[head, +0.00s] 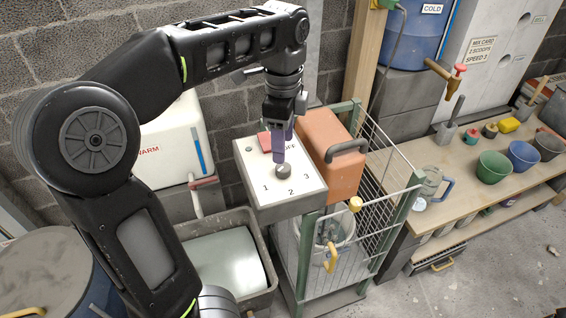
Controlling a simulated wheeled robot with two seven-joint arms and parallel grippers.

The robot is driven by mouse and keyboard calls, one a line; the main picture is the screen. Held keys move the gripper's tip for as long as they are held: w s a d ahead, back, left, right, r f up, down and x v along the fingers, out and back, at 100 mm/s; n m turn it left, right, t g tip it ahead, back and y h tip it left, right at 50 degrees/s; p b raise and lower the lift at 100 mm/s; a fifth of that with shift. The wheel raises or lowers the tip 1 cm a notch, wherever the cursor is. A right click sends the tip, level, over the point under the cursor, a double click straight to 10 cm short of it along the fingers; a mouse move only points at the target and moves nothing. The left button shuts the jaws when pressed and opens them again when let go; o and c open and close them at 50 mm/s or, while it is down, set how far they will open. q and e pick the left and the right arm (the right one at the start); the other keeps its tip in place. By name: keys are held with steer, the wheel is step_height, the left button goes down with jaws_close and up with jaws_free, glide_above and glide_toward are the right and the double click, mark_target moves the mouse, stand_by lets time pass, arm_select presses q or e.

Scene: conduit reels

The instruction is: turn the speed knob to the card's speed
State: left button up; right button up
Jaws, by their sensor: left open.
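The speed knob (284,171) is a small grey dial on a pale control panel (264,170) marked OFF, 1, 2 and 3. Which mark it points to is too small to tell. My left gripper (279,158) points down from above at the knob, open, its purple fingers in front of the panel's upper middle. I cannot tell whether the fingers touch the knob. The card (481,50) on the pale board at the upper right reads MIX CARD, 2 SCOOPS, SPEED 3. My right gripper is not in view.
An orange box-shaped housing (336,150) with a dark handle stands right beside the panel. A green-framed mesh cage (375,215) with a bucket (327,240) is below it. A wooden bench (455,185) with several pots is at right. A white WARM tank (175,140) stands at left.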

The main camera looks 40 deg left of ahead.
mark_target(283, 167)
arm_select(q)
step_height(283, 167, down, 7)
steer(key=shift+f+b, duration=0.2)
steer(key=shift+b, duration=0.15)
steer(key=shift+c, duration=0.4)
jaws_close()
